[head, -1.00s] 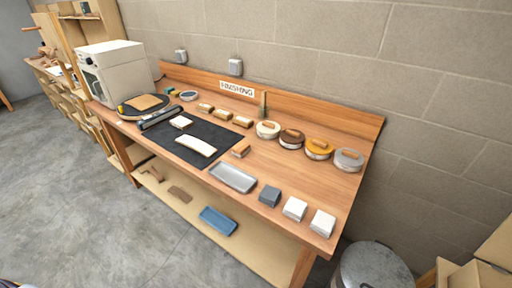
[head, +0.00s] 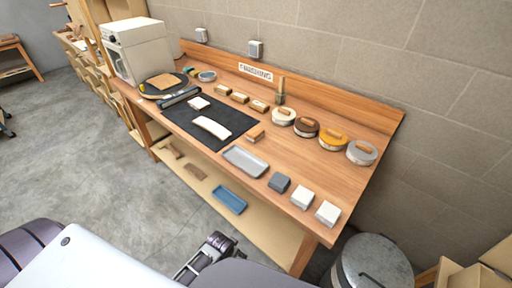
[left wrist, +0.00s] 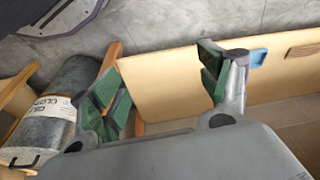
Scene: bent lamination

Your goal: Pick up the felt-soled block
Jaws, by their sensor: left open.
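Several small wooden blocks are on the bench. One tan block (head: 255,135) sits at the right edge of the black mat, behind the grey tray; three similar blocks stand along the mat's back edge, one of them here (head: 239,97). The soles are too small to tell, so I cannot say which is felt-soled. My left gripper (left wrist: 160,75) is open and empty in the left wrist view, with green pads, facing the lower shelf. In the head view it shows low in front of the bench, apart from all the blocks. My right gripper is not in view.
The grey tray (head: 246,162), a dark block (head: 279,183) and two white blocks (head: 302,197) line the bench's front edge. Round lidded tins (head: 333,141) stand behind. A metal bin (head: 371,268) is at the right end. The lower shelf holds a blue tray (head: 230,200).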

